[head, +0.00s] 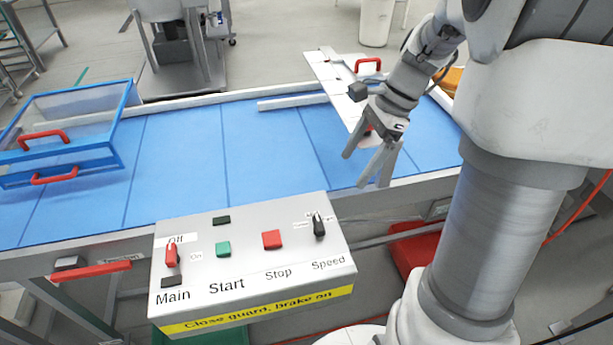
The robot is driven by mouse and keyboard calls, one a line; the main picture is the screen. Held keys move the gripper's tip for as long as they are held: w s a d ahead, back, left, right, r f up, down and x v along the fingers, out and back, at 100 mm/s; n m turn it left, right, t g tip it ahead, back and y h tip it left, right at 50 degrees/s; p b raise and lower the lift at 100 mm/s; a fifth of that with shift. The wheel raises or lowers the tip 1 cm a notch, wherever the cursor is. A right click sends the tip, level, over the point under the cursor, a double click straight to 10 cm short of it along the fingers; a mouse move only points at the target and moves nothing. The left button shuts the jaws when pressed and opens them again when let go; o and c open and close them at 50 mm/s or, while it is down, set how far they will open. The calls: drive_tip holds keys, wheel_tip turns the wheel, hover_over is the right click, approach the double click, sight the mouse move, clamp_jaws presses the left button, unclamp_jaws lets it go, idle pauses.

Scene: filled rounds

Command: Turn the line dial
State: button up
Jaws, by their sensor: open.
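A grey control box (195,268) stands at the front of the conveyor. Its top carries a red-handled dial (172,256) labelled Main at the left, with Off and On marks, and a black dial (319,226) labelled Speed at the right. The Main dial's handle points up toward Off. Between them are a green Start button (223,249) and a red Stop button (271,240). No label reads "line". My gripper (365,168) is open and empty, up and to the right of the box and apart from both dials. Its fingers point down over the belt's near edge.
The blue conveyor belt (180,165) runs behind the box. A clear guard with a blue frame (122,120) and red handles stands at the left. A white plate (325,75) with a red handle lies behind my gripper. A red handle bar (92,271) juts out at front left.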

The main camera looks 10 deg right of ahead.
sight(319, 222)
drive_tip(key=b+x, duration=0.1)
drive_tip(key=x, duration=1.6)
drive_tip(key=shift+a, duration=0.1)
drive_tip(key=shift+c, duration=0.2)
drive_tip(key=c, duration=1.3)
drive_tip(key=shift+c, duration=0.2)
drive_tip(key=shift+n, duration=0.4)
drive_tip(key=n+g, duration=0.1)
drive_tip(key=n, duration=0.1)
drive_tip(key=n+g+p, duration=0.1)
drive_tip(key=n, duration=0.2)
drive_tip(key=shift+w+n+h, duration=0.2)
drive_tip(key=shift+n+h, duration=0.1)
drive_tip(key=n+g, duration=0.1)
drive_tip(key=n, duration=0.1)
drive_tip(key=n+h, duration=0.1)
drive_tip(key=n, duration=0.2)
drive_tip(key=shift+a+g+h, duration=0.15)
drive_tip(key=shift+g+h, duration=0.15)
drive_tip(key=shift+g, duration=0.1)
drive_tip(key=shift+n, duration=0.4)
drive_tip(key=o, duration=1.4)
